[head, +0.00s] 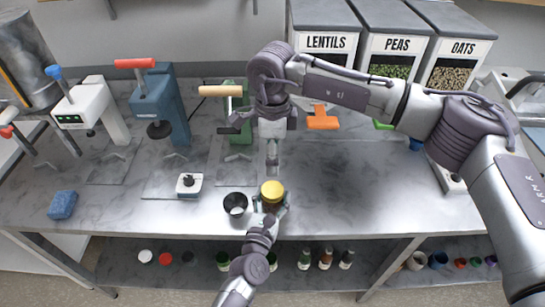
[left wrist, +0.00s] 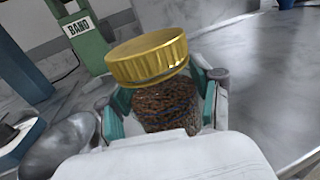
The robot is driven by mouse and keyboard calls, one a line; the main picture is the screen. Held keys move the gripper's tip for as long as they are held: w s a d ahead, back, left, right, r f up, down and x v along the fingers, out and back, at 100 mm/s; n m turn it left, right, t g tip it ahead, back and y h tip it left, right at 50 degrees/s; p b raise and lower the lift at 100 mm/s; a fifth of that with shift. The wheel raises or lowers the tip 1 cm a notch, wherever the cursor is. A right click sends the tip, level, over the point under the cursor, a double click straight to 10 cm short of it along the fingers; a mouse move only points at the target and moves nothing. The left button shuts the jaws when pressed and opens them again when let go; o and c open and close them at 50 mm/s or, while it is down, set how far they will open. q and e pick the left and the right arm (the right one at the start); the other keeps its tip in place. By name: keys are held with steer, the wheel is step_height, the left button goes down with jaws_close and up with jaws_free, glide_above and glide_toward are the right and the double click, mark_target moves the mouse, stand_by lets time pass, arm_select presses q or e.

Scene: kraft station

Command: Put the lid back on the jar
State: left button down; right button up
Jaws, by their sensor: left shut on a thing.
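A jar with dark brown grainy contents (left wrist: 166,106) and a ribbed gold lid (left wrist: 148,58) on its mouth shows in the left wrist view. Lid and jar lean in that view; I cannot tell whether the lid is fully seated. In the head view the gold lid (head: 272,190) is near the table's front edge, with the jar mostly hidden below it. My left gripper (head: 270,206) is shut around the jar body, below the lid. My right gripper (head: 272,158) hangs behind the jar, apart from the lid; its finger opening is unclear.
A dark round bowl (head: 235,204) stands just left of the jar. A small white device (head: 189,184) and a blue sponge (head: 62,205) lie farther left. Several presses and bins labelled lentils, peas and oats line the back. The tabletop (head: 350,200) right of the jar is clear.

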arm_select(q)
steer(key=shift+c, duration=0.6)
jaws_free()
steer(key=shift+s, duration=0.1)
steer(key=v, duration=1.1)
steer(key=shift+s, duration=0.4)
steer(key=shift+a, duration=0.15)
